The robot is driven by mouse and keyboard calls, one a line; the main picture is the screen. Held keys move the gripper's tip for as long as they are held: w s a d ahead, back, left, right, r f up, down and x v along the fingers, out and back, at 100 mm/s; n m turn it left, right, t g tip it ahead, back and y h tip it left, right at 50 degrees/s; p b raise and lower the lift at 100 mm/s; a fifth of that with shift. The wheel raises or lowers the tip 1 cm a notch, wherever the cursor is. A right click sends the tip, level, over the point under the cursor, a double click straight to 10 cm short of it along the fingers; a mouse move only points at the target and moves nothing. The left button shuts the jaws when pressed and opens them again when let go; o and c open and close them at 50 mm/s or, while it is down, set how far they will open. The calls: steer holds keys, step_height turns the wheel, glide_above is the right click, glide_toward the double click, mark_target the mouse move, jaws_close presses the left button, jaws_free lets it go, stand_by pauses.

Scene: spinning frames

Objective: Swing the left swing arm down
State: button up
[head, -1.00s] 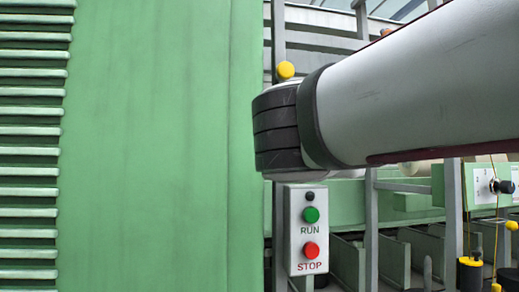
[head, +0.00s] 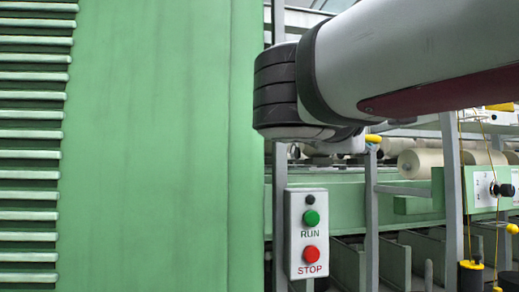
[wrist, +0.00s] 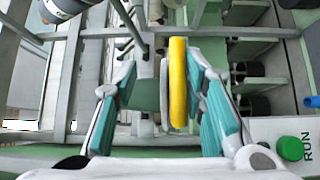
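In the wrist view, a long yellow grip (wrist: 178,85) stands upright in the picture between the fingers of my gripper (wrist: 160,72). The fingers have teal pads and are apart. The grip lies close to the right finger, with a clear gap to the left finger. I cannot tell whether it touches the right pad. In the head view, a small yellow piece (head: 373,138) shows just below my arm; I cannot tell whether it is the same grip. My arm hides most of the swing arm area there.
A control box (head: 307,234) with green RUN and red STOP buttons hangs on a grey post below my arm. A large green panel (head: 150,150) fills the left. Pale bobbins (head: 425,160) and a green rail lie behind at right.

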step_height(320, 180, up, 6)
steer(key=shift+a+f, duration=0.1)
steer(key=shift+r, duration=0.25)
steer(key=shift+w, duration=0.25)
steer(key=r+p+v, duration=0.2)
steer(key=v, duration=1.3)
steer(key=shift+s+p, duration=0.3)
steer(key=shift+s, duration=0.2)
stand_by(0.7)
stand_by(0.3)
